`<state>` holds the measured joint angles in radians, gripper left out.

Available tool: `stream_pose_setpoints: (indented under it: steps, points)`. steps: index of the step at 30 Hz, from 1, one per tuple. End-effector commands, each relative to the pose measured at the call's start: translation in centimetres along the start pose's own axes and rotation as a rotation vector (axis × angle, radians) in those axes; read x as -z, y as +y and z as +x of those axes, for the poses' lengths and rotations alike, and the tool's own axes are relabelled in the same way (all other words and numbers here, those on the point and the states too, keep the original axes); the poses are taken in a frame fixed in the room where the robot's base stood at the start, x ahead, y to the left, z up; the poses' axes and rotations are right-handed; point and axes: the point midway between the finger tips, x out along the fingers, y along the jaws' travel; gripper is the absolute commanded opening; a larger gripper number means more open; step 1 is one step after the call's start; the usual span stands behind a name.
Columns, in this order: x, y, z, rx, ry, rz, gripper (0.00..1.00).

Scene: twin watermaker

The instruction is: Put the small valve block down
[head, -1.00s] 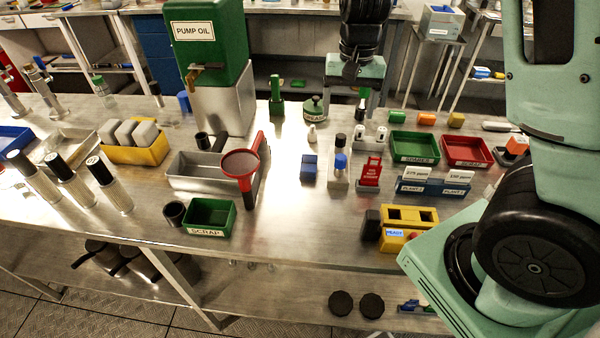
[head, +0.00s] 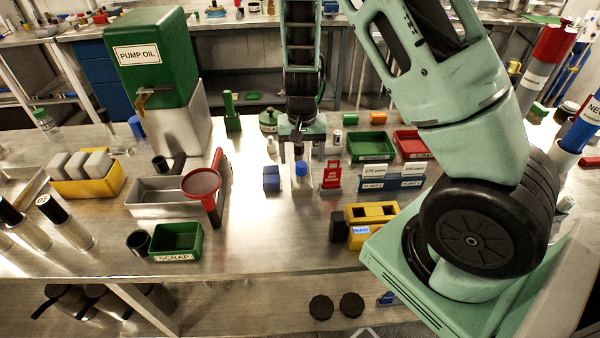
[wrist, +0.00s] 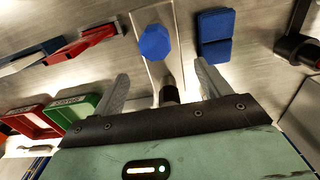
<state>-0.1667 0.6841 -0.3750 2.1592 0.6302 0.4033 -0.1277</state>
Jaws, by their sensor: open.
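What looks like the small valve block (head: 302,186) is a narrow silver block with a blue knob (head: 301,168). It stands on the steel bench, in the middle of the head view. The wrist view shows the silver block (wrist: 158,76), its blue hexagonal knob (wrist: 154,43) and a black cylinder (wrist: 169,95). My gripper (head: 299,150) is over the far end of the block. In the wrist view my gripper (wrist: 161,70) is open, its fingers apart on either side of the block and black cylinder. Finger contact cannot be told. The gripper hides the block's far end in the head view.
A blue block (head: 271,178) stands close to the left. A red stand (head: 331,176) and labelled blue holders (head: 372,184) are to the right. Green (head: 370,147) and red (head: 412,145) trays lie behind them. Bare bench (head: 270,235) shows in front.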

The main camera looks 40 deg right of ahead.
Motion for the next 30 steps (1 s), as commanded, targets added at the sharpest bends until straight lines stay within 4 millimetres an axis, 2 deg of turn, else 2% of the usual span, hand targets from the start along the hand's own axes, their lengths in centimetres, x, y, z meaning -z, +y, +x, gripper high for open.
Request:
stream_pose_setpoints:
  steps: [9, 18, 20, 24, 27, 30]
  points:
    - [-0.1, -0.4, 4.2, -0.001, -0.003, 0.002, 0.76]
    - [-0.1, -0.4, 4.7, 0.000, -0.001, 0.001, 0.76]
    - [-0.1, -0.4, 4.7, 0.000, -0.001, 0.001, 0.62]
    - [-0.1, -0.4, 4.7, 0.000, -0.001, 0.000, 0.23]
    - [-0.1, -0.4, 4.7, 0.000, -0.001, 0.000, 0.00]
    - [0.0, -0.5, 4.5, 0.001, 0.001, 0.001, 0.00]
